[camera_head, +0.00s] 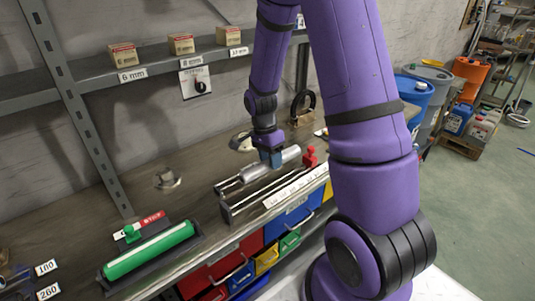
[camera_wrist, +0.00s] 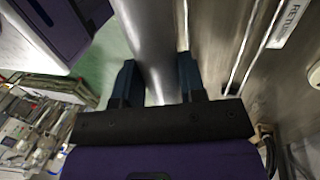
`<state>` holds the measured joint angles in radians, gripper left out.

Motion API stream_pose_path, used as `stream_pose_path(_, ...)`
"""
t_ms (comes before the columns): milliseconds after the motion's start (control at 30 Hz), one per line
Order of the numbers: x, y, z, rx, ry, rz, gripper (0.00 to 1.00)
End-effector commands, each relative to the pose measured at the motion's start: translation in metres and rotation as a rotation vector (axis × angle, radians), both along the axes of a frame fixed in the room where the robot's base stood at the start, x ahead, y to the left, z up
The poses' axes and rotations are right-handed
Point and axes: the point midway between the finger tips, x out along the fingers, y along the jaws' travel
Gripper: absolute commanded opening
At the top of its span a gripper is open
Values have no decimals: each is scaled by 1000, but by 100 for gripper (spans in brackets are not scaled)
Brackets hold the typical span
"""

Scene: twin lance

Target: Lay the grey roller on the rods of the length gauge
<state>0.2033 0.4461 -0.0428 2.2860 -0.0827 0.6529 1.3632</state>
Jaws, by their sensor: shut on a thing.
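The grey roller (camera_head: 254,172) is a smooth metal cylinder over the back part of the bench in the head view. My gripper (camera_head: 271,158), with blue fingers, is around it. In the wrist view the roller (camera_wrist: 152,40) runs between the two fingers of my gripper (camera_wrist: 158,82), which are shut on it. The length gauge (camera_head: 228,212) is a long metal frame beneath and in front of the roller, with a red piece (camera_head: 309,157) at its right end. I cannot tell whether the roller touches the rods, which are partly hidden.
A green roller (camera_head: 150,249) lies in a dark tray at the front left, with a red-labelled green piece behind it. A white sign (camera_head: 296,187) runs along the bench edge, above coloured drawers (camera_head: 236,265). A shelf with small boxes (camera_head: 181,44) is behind.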

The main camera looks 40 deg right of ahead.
Motion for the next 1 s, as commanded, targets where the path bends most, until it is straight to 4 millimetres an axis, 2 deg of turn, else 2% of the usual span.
stream_pose_path(800, 0, 0, -67, 1, 0, 0, 3)
stream_pose_path(1000, 0, 0, -78, 1, 0, 1, 3)
